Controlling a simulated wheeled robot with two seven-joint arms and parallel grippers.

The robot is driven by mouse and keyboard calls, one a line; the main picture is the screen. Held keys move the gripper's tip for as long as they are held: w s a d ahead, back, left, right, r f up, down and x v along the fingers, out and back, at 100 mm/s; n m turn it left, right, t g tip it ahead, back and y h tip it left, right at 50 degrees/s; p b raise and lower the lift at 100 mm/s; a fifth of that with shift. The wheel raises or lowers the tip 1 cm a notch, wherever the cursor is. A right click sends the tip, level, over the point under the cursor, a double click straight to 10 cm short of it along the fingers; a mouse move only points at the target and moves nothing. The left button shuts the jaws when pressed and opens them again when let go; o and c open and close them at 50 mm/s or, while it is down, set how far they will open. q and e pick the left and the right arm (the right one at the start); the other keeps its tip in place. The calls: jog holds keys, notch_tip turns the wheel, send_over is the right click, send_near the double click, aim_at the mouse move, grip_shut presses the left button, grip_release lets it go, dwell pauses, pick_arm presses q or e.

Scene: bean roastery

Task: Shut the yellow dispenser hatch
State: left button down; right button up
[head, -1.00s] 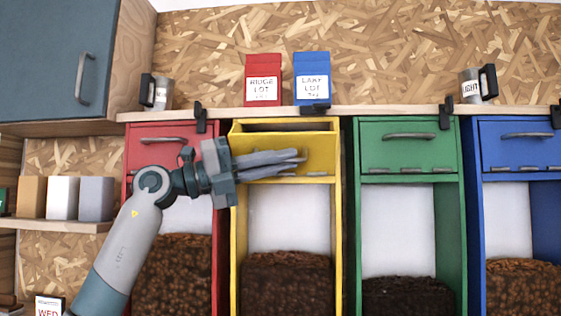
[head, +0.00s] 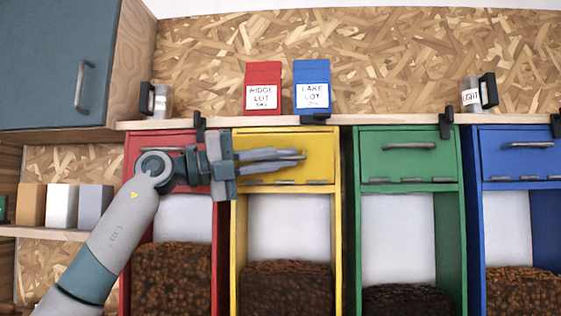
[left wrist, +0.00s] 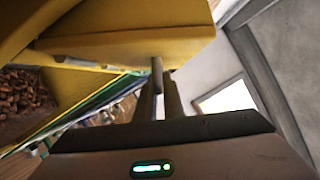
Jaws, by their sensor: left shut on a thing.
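The yellow dispenser (head: 336,250) stands between the red and green ones. Its hatch (head: 320,142) now looks upright and flush with the frame at the top, like the green and blue hatches. My left gripper (head: 300,155) reaches in from the left across the hatch front, its fingers shut on the hatch handle. The fingers and the handle hide each other in the head view. In the left wrist view the yellow hatch (left wrist: 130,42) is close above my fingers, with a grey handle bar (left wrist: 157,75) between them. My right gripper is not in view.
A red dispenser (head: 127,240) is partly behind my left arm. Green (head: 460,250) and blue (head: 473,240) dispensers stand to the right. A shelf (head: 390,118) above carries a red bag (head: 263,75), a blue bag (head: 312,72) and tins. A teal cabinet (head: 40,60) is upper left.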

pick_arm(q)
jog(key=shift+w+r+p, duration=0.4)
jog(key=shift+w+r, duration=0.3)
jog(key=shift+r, duration=0.1)
jog(key=c, duration=1.9)
grip_release()
jog(key=shift+o, duration=0.2)
jog(key=b+v, duration=0.7)
jog(key=v, duration=1)
jog(key=shift+a+f+b, duration=0.15)
jog(key=shift+a+b, duration=0.1)
jog(key=shift+b, duration=0.1)
